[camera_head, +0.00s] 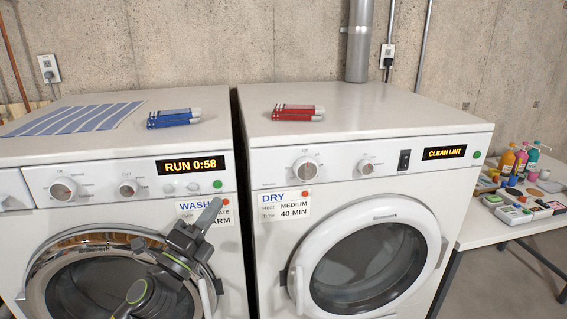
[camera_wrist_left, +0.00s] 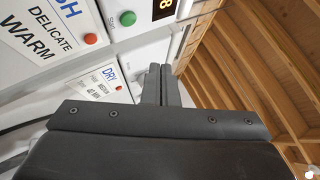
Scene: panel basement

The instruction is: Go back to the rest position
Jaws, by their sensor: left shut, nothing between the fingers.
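In the left wrist view the closed fingers (camera_wrist_left: 160,85) point up past the WASH card (camera_wrist_left: 60,30) and the DRY card (camera_wrist_left: 108,80). The washer display reads RUN 0:58 and its door looks closed. My right gripper is in neither view.
The dryer (camera_head: 365,150) stands to the right, its door (camera_head: 368,255) closed, its display reading CLEAN LINT. A blue box (camera_head: 174,118) and striped cloth (camera_head: 75,119) lie on the washer, a red box (camera_head: 298,112) on the dryer. A table (camera_head: 484,232) with bottles stands far right.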

